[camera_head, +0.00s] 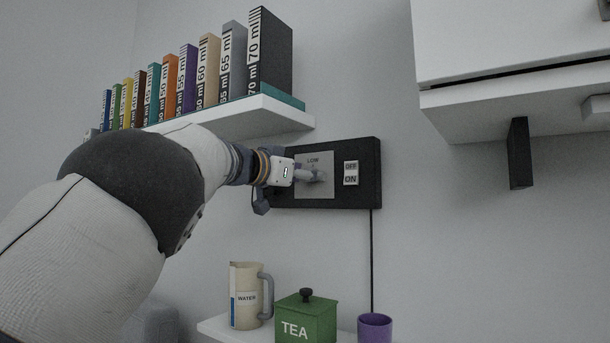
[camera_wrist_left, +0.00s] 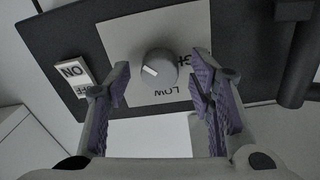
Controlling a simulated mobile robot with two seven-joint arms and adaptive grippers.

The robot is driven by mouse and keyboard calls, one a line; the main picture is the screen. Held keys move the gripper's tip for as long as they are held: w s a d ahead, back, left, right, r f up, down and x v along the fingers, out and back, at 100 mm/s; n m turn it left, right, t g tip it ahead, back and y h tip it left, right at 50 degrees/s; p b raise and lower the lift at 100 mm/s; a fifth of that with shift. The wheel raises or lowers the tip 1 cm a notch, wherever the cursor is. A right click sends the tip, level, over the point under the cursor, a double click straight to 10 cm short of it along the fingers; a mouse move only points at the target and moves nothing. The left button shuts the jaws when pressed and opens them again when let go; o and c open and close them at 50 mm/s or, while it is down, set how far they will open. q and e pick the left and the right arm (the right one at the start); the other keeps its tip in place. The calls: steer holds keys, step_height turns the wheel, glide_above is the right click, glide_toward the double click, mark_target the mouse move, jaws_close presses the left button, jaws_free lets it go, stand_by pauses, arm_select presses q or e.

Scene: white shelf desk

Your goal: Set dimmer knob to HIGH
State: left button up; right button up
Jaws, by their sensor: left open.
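The dimmer knob (camera_wrist_left: 158,68) is a grey round knob on a light plate (camera_wrist_left: 120,38). Its white mark points left and slightly down in the left wrist view. The LOW label (camera_wrist_left: 172,92) appears upside down below it, and a partly covered label, probably HIGH, is at its right. My left gripper (camera_wrist_left: 160,84) is open, with one purple-padded finger on each side of the knob; I cannot tell whether they touch it. In the head view my left gripper (camera_head: 306,173) hides most of the knob. My right gripper is not in view.
The black panel (camera_head: 366,188) also carries an OFF/ON switch (camera_head: 351,173) right of the plate. A shelf (camera_head: 230,123) with several labelled books is above my arm. A water jug (camera_head: 245,285), green tea box (camera_head: 307,318) and purple cup (camera_head: 374,328) stand below. A white cabinet (camera_head: 500,110) is at right.

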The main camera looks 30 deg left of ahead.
arm_select(q)
steer(key=shift+c, duration=0.6)
steer(key=c, duration=1)
steer(key=shift+c, duration=0.2)
steer(key=shift+m, duration=0.3)
steer(key=shift+d+m+y, duration=0.1)
steer(key=shift+m+y, duration=0.3)
steer(key=shift+m, duration=5.95)
steer(key=shift+m+y, duration=0.4)
steer(key=shift+m, duration=5.95)
steer(key=o, duration=1.2)
steer(key=shift+c, duration=0.2)
